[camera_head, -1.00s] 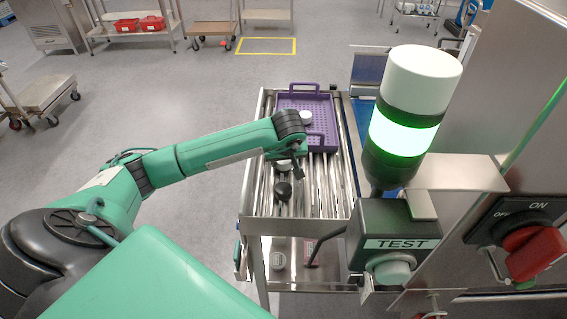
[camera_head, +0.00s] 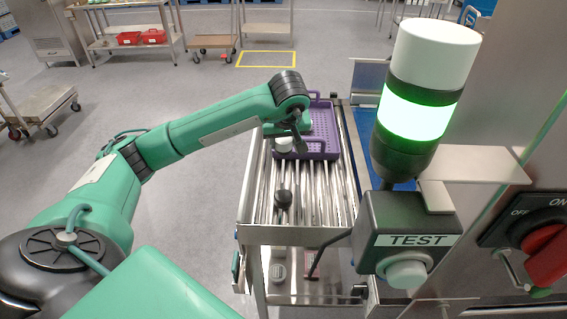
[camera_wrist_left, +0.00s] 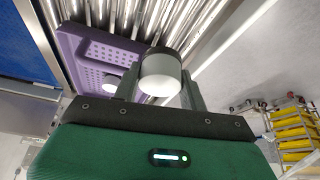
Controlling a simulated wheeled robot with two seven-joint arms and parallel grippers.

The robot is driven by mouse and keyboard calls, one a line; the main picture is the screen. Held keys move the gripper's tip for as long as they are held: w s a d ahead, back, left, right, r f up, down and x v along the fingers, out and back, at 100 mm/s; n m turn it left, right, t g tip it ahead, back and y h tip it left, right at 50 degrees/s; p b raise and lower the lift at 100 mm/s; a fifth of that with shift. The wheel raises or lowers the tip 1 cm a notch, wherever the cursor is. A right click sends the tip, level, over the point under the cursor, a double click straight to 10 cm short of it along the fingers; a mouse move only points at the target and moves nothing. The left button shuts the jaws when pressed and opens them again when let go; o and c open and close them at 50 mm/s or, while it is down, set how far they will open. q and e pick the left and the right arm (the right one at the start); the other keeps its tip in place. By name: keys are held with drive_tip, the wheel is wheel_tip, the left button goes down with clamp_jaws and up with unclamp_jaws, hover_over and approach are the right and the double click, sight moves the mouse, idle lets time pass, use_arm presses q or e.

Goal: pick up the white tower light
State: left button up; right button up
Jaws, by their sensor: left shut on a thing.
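My left gripper (camera_head: 289,141) is over the roller rack, near the near edge of the purple tray. It is shut on the white tower light (camera_wrist_left: 160,76), a short cylinder with a white end and a dark grey body. Its white part (camera_head: 283,146) also shows just under the gripper in the head view. In the left wrist view the two fingers (camera_wrist_left: 160,92) stand on either side of it. It appears to be off the rollers. My right gripper is not in view.
The purple tray (camera_head: 322,150) lies on the rollers with a white round piece (camera_wrist_left: 112,84) in it. A dark knobbed piece (camera_head: 283,198) stands on the rollers nearer me. A large lit stack light (camera_head: 418,108) and TEST box (camera_head: 408,225) stand close on the right.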

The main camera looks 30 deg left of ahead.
sight(283, 139)
use_arm(q)
wheel_tip(283, 139, up, 9)
drive_tip(key=shift+f+b, duration=0.15)
drive_tip(key=shift+b, duration=0.6)
drive_tip(key=shift+r, duration=0.8)
drive_tip(key=o, duration=0.4)
drive_tip(key=c, duration=0.8)
